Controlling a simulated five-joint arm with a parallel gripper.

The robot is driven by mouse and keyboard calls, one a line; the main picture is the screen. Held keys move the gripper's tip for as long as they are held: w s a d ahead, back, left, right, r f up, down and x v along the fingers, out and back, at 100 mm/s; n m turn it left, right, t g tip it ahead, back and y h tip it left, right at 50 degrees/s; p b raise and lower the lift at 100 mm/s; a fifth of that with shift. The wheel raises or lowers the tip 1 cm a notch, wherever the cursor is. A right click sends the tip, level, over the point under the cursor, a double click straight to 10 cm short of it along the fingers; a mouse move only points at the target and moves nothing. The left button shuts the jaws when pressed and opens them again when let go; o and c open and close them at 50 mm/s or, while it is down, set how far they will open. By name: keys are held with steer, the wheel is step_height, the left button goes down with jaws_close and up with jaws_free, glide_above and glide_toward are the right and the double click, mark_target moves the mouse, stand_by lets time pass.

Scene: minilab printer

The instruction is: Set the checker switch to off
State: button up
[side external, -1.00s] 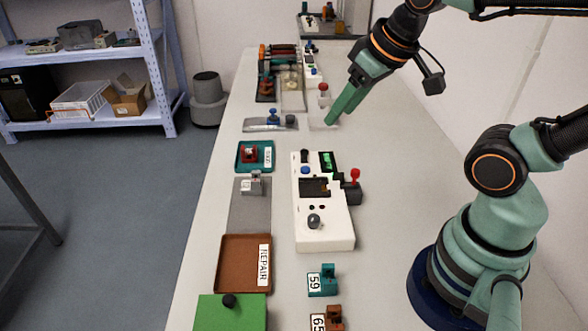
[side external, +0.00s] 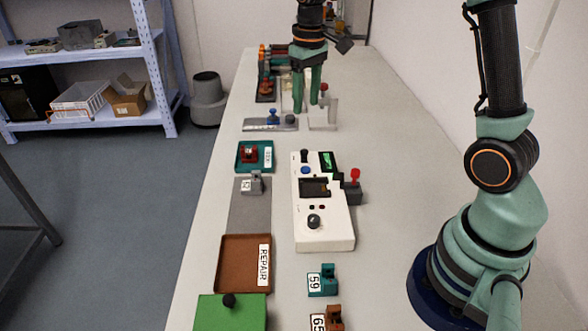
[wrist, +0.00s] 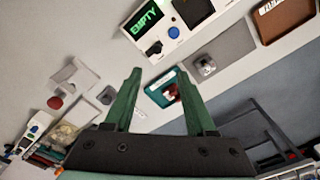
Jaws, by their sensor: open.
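A white device (side external: 322,230) stands mid-table, with a dark slot, a grey knob (side external: 314,221), a blue button (side external: 305,170) and a black switch-like knob (side external: 304,156). Its small green screen reads EMPTY in the wrist view (wrist: 145,20). A red-topped lever (side external: 355,176) on a dark block is at its right side. No label shows which part is the checker switch. My gripper (side external: 306,105) is open and empty, fingers down, beyond the device, near a clear stand (side external: 322,122) with a red knob. Its open fingers (wrist: 159,75) also show in the wrist view.
A metal plate (side external: 256,126) with a blue knob lies left of the clear stand. A teal tray (side external: 241,165) with a red part, a grey plate (side external: 250,215) and a brown REPAIR tray (side external: 228,263) line the left edge.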

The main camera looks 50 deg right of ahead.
mark_target(304, 150)
steer(key=f, duration=1.3)
steer(key=shift+w+d+f, duration=0.25)
steer(key=shift+w+d, duration=0.05)
steer(key=shift+w, duration=0.1)
jaws_close()
steer(key=shift+r, duration=0.1)
stand_by(0.8)
